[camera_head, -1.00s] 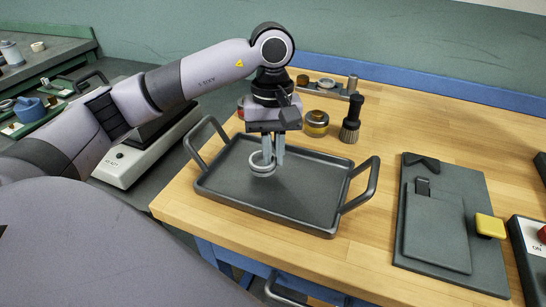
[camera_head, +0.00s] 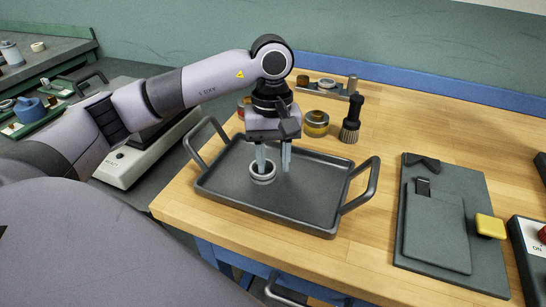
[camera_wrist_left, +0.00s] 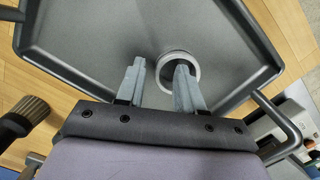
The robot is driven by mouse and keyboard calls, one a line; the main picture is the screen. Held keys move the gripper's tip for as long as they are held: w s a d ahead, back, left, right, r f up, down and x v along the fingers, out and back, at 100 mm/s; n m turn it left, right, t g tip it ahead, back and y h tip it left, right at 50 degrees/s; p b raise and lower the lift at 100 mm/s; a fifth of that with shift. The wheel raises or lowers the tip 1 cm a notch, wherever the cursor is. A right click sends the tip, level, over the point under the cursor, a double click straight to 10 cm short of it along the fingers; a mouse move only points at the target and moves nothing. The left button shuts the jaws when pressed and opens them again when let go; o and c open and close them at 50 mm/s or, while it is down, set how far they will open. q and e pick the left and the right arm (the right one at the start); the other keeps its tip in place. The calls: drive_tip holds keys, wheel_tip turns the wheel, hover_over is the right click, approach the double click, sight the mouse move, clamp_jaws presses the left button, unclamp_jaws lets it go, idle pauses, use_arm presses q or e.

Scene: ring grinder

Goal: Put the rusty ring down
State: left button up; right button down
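The ring (camera_head: 263,181), pale grey in this light, lies flat on the dark tray (camera_head: 318,190), left of the tray's middle. It also shows in the left wrist view (camera_wrist_left: 197,73). My left gripper (camera_head: 273,170) is open above the tray, pointing down, with its two fingers apart. One finger's tip is at the ring's opening and overlaps the rim in the left wrist view; I cannot tell whether it touches. The other finger is outside the ring, to its right in the head view. My right gripper is not in view.
The tray's raised handles stand at its left and right (camera_head: 362,185). Behind it are a round tin (camera_head: 316,123) and an upright brush (camera_head: 351,120). To the right lie a dark mat (camera_head: 480,265) and a yellow block (camera_head: 490,226). The wood between tray and mat is clear.

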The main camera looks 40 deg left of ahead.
sight(273, 169)
use_arm(q)
wheel_tip(273, 169, up, 12)
drive_tip(key=w, duration=0.1)
drive_tip(key=shift+a+p, duration=0.45)
idle(0.4)
